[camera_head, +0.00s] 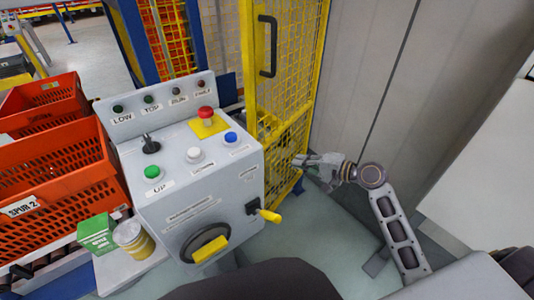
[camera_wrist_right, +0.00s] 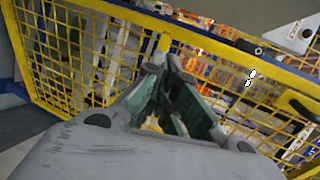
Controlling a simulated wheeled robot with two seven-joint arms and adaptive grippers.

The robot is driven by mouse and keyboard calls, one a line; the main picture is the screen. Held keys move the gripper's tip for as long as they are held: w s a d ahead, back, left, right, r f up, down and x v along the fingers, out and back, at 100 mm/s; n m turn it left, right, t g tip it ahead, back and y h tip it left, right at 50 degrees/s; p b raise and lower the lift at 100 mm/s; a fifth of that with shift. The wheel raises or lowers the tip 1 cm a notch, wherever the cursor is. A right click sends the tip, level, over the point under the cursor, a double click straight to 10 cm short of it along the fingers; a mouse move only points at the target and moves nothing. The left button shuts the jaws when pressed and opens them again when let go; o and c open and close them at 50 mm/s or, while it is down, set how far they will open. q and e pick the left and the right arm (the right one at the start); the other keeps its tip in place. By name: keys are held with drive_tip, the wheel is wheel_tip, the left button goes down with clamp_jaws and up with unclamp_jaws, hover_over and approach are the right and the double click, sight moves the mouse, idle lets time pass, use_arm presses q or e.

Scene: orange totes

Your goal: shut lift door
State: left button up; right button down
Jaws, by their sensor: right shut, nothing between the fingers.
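The lift door is a yellow mesh gate (camera_head: 283,70) with a black handle (camera_head: 267,46) near its upper left side in the head view. It stands swung out beside the control box, and I cannot tell whether it is latched anywhere. My right gripper (camera_head: 300,161) is at the lower right edge of the gate, well below the handle. In the right wrist view the gripper (camera_wrist_right: 172,75) is shut and empty, pointing at the yellow mesh (camera_wrist_right: 75,50). I cannot tell whether the fingertips touch the frame. My left gripper is not in view.
A grey control box (camera_head: 195,170) with buttons and yellow-handled switches stands left of the gate. Orange totes (camera_head: 60,160) are at the left, with a green box (camera_head: 97,233) and a tin (camera_head: 133,240) nearby. A grey wall panel (camera_head: 365,75) stands right of the gate.

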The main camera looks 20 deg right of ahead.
drive_tip(key=shift+f, duration=0.1)
drive_tip(key=shift+w+a, duration=0.1)
idle(0.4)
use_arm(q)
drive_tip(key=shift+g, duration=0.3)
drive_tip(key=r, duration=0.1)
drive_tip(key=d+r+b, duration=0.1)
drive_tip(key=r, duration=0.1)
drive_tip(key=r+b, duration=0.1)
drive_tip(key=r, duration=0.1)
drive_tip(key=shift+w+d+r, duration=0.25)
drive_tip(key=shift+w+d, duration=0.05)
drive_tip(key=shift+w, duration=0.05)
use_arm(e)
drive_tip(key=r+x, duration=0.1)
drive_tip(key=x, duration=1.2)
drive_tip(key=shift+w+a, duration=0.25)
drive_tip(key=shift+w, duration=0.05)
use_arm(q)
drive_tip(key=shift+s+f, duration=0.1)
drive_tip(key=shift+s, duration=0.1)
use_arm(e)
drive_tip(key=shift+f, duration=0.15)
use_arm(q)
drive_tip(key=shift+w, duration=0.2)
